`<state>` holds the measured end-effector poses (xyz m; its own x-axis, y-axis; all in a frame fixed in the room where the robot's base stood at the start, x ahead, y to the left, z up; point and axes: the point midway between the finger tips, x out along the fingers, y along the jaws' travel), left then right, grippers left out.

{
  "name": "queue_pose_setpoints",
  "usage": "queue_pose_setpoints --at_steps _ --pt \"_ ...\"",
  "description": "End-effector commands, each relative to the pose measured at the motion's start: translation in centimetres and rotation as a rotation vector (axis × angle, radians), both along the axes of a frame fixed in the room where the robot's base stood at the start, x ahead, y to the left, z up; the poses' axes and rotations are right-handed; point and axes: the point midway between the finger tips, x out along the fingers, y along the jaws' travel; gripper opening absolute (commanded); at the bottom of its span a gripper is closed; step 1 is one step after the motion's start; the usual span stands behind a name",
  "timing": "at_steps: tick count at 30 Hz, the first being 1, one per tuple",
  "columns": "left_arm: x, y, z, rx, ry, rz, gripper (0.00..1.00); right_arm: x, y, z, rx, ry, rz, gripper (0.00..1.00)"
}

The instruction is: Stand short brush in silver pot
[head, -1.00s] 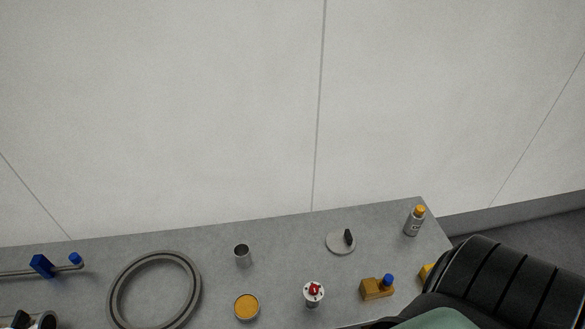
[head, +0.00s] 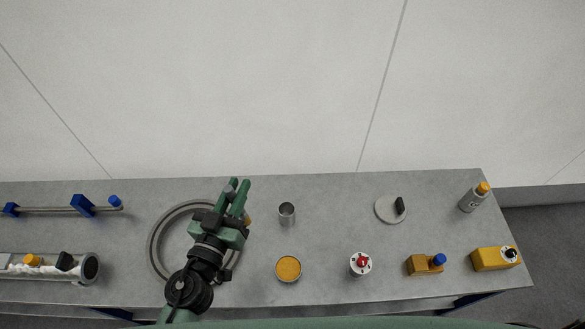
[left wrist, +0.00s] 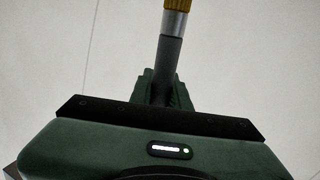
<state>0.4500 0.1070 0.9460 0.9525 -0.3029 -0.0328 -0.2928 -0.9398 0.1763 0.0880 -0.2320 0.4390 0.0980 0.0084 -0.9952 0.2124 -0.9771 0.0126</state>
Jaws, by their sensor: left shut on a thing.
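The silver pot (head: 287,216) is a small open metal cup standing upright on the grey bench, right of the ring. My left gripper (head: 239,194) is over the ring's right edge, left of the pot and apart from it. It is shut on the short brush. In the left wrist view the brush (left wrist: 171,52) has a dark handle between the fingers, a silver collar and a yellow-brown end cut off by the top edge. In the head view the brush is mostly hidden by the fingers. My right gripper is not in view.
A grey ring (head: 153,245) lies under my left arm. A tin with orange contents (head: 288,268) stands just in front of the pot. A red-topped white part (head: 361,264) and a grey disc (head: 384,211) are farther right. Bare bench lies between pot and disc.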

Motion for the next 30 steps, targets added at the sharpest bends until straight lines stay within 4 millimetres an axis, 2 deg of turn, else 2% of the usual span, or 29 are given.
queue_pose_setpoints --at_steps 5,15,21,24,30 --pt "1.6 -1.7 -1.5 0.022 -0.017 -0.065 0.00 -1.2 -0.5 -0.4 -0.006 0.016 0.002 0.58" --pt "6.0 -7.1 -5.0 0.089 -0.063 -0.273 0.00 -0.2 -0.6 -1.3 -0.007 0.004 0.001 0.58" --pt "8.6 -10.8 -6.0 0.128 -0.104 -0.415 0.00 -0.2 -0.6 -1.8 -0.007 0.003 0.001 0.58" --pt "9.2 -11.8 -6.1 0.137 -0.115 -0.457 0.00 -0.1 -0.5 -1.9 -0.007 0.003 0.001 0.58" --pt "9.4 -12.4 -6.3 0.141 -0.122 -0.481 0.00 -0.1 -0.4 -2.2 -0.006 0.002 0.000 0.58"
